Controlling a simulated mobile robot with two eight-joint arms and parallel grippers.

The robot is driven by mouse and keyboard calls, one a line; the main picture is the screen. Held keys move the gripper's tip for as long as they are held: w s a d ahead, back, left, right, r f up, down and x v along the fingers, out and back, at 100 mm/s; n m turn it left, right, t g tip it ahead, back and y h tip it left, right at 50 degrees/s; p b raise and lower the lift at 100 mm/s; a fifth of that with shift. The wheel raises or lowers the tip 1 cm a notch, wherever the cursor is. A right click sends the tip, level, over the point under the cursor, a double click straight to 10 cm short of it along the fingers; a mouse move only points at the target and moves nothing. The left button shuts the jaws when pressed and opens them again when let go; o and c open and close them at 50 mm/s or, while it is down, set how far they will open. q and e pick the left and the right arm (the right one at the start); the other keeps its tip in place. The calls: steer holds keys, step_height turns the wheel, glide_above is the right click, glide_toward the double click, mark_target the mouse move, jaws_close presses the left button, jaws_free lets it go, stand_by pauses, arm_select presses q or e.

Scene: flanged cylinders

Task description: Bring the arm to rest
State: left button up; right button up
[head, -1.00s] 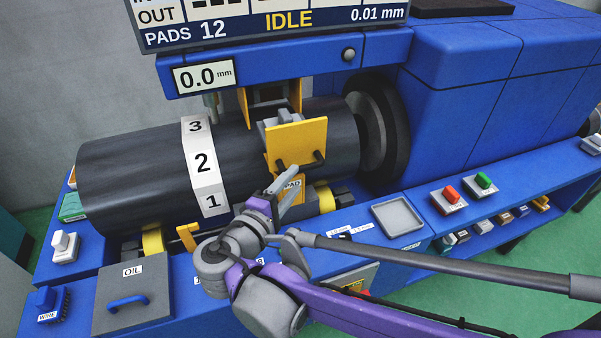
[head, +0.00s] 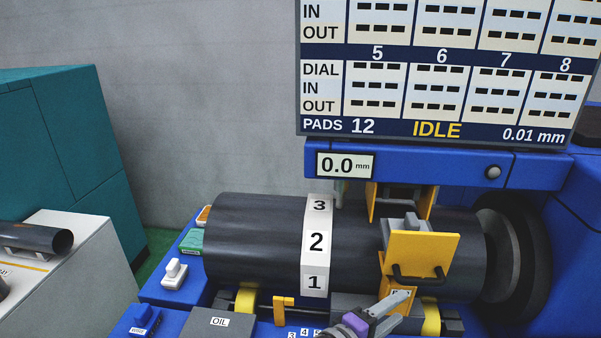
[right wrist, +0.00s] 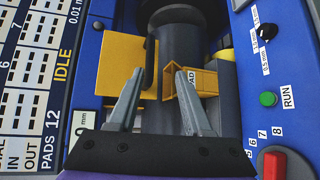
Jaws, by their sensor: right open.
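My right gripper (head: 392,306) shows at the bottom of the head view, in front of the yellow pad holder (head: 424,254) on the machine. In the right wrist view its two grey fingers (right wrist: 158,100) stand apart with nothing between them. Beyond them are the yellow plate (right wrist: 120,65), a yellow box (right wrist: 190,82) and the dark cylinder (right wrist: 182,50). I cannot tell how near the fingertips are to these. The dark cylinder (head: 255,235) lies across the machine with a white band numbered 1 to 3. My left gripper is not in view.
A display board (head: 430,65) reading IDLE and a 0.0 mm readout (head: 345,165) hang above the cylinder. A white switch (head: 174,272) and an OIL box (head: 218,322) are at front left. A pale bench (head: 85,255) with a dark tube (head: 35,238) stands at far left.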

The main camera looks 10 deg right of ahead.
steer(key=s+d+f+m+g+y, duration=0.1)
steer(key=s+f+m+g+y, duration=0.2)
steer(key=f, duration=0.4)
steer(key=s+d+f+g+y, duration=0.1)
steer(key=s+f+y, duration=0.3)
steer(key=f, duration=0.4)
steer(key=s+a+f+m+t+y, duration=0.1)
steer(key=s+a+f+m+y, duration=0.1)
steer(key=a+f+m+y, duration=0.2)
steer(key=shift+a+f+m+y, duration=0.35)
steer(key=shift+a+y, duration=0.35)
steer(key=shift+y, duration=0.6)
